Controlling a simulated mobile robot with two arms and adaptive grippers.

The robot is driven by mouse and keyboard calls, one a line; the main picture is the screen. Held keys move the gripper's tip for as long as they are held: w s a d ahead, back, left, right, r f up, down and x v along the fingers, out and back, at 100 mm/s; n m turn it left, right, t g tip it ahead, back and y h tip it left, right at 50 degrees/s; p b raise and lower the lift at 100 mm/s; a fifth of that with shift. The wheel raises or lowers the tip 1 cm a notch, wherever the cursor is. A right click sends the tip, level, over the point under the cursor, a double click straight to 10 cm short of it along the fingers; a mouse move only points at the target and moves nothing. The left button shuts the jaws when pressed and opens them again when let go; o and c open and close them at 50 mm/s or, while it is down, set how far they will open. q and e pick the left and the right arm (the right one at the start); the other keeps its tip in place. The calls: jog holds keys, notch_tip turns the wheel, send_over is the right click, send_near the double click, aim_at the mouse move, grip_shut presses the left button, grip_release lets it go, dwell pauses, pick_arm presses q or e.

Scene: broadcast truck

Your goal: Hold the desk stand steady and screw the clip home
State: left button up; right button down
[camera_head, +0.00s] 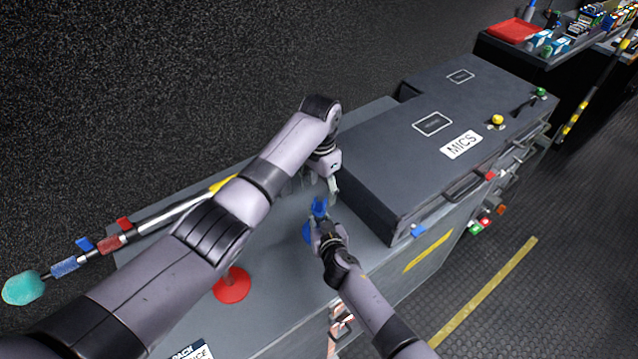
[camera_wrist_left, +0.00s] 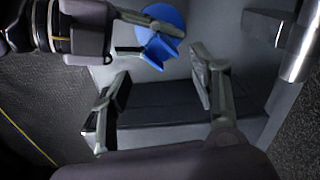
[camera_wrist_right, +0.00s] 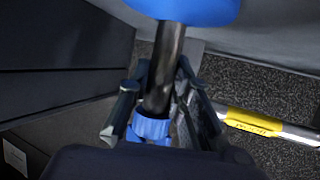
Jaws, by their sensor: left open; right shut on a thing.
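The desk stand has a round blue base (camera_head: 307,232) and a dark stem (camera_wrist_right: 165,70). A blue clip (camera_head: 319,207) sits at the top of the stem, and its forked shape shows in the left wrist view (camera_wrist_left: 160,52). My right gripper (camera_head: 317,228) is shut on the stand, its fingers on either side of the stem near the clip; the exact contact is hard to see. My left gripper (camera_head: 332,188) is open and empty just above and behind the clip. In the left wrist view its spread fingers (camera_wrist_left: 158,98) are apart from the clip.
A dark case labelled MICS (camera_head: 385,165) stands close to the right of the stand. A red round-based stand (camera_head: 232,286) is at the front left. A boom pole with a teal tip (camera_head: 22,288) lies along the counter's back-left edge. Bare counter (camera_head: 265,265) lies between the two stands.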

pick_arm(q)
jog(key=n, duration=0.6)
jog(key=shift+r, duration=0.15)
jog(key=n, duration=0.3)
jog(key=shift+n, duration=0.4)
jog(key=n, duration=0.4)
jog(key=shift+r, duration=0.15)
jog(key=n, duration=0.7)
jog(key=shift+r+n, duration=0.15)
jog(key=shift+n, duration=0.15)
jog(key=n, duration=0.8)
jog(key=shift+a+r, duration=0.1)
jog(key=n, duration=0.5)
